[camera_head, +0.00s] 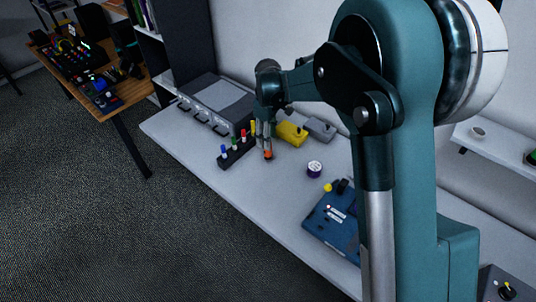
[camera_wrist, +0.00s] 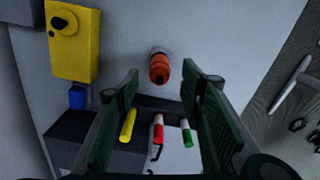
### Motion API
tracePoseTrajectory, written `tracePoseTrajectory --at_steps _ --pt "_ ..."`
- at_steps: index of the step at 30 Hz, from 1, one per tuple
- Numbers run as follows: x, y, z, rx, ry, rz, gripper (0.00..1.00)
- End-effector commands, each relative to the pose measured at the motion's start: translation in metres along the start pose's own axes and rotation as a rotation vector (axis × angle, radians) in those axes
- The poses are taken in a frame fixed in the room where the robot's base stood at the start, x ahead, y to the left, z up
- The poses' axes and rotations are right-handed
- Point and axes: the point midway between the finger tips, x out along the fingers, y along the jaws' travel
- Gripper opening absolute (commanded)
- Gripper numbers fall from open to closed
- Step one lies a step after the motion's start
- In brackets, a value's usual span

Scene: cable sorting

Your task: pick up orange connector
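The orange connector (camera_head: 268,155) stands on the white table, right of the connector rack. In the wrist view the orange connector (camera_wrist: 160,68) shows end-on, in line with the gap at my fingertips. My gripper (camera_head: 266,139) points down just above it. In the wrist view the two green fingers of my gripper (camera_wrist: 160,84) are spread apart with nothing gripped. I cannot tell whether the fingertips reach down beside the connector.
The dark rack (camera_head: 230,156) holds blue, green, red and yellow connectors close to my gripper. A yellow box (camera_head: 292,134), a grey box (camera_head: 321,129) and a large grey instrument (camera_head: 213,101) stand behind. A purple-and-white spool (camera_head: 314,169) and blue device (camera_head: 331,220) lie to the right.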

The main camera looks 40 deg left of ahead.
Motion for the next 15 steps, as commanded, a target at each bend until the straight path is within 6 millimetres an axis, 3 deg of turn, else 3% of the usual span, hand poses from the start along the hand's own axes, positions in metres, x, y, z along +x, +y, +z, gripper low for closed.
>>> tracePoseTrajectory --at_steps 15 --pt "0.026 0.000 0.000 0.001 0.000 0.000 0.39"
